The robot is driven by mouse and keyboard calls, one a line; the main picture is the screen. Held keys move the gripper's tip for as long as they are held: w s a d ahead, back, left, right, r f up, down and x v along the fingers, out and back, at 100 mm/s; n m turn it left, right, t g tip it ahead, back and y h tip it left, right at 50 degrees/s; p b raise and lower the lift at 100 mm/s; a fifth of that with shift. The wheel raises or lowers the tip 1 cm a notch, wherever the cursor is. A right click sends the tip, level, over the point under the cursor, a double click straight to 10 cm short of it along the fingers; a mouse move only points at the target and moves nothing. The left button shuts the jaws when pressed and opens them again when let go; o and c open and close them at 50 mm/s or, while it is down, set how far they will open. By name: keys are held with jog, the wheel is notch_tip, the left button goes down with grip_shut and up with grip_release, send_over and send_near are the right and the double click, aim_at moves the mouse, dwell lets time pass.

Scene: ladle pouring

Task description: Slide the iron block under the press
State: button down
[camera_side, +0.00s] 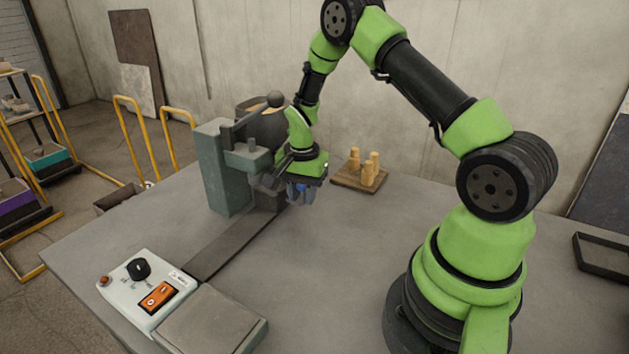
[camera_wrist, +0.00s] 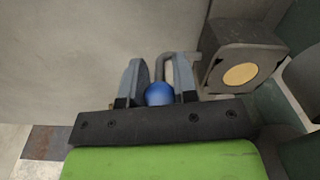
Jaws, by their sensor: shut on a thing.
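The grey-green press (camera_side: 222,170) stands at the back left of the table, with a lever ending in a round knob above it. The dark iron block (camera_side: 268,197) sits at the foot of the press, beside my gripper (camera_side: 300,192). How far it lies under the press head is hard to tell. In the wrist view the block (camera_wrist: 215,70) shows a round tan face, and a bent grey handle (camera_wrist: 167,58) reaches from its side to my gripper (camera_wrist: 158,85). The fingers are shut on this handle, around its blue knob (camera_wrist: 158,94).
A dark flat track (camera_side: 235,245) runs from the press toward the front. A control box (camera_side: 148,288) with a black knob and orange switch stands front left, beside a grey plate (camera_side: 212,322). A wooden board (camera_side: 345,184) with several pegs lies right of the gripper. The table's middle is clear.

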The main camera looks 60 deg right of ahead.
jog(key=shift+a, duration=0.35)
jog(key=c, duration=0.9)
grip_release()
notch_tip(320, 180, up, 10)
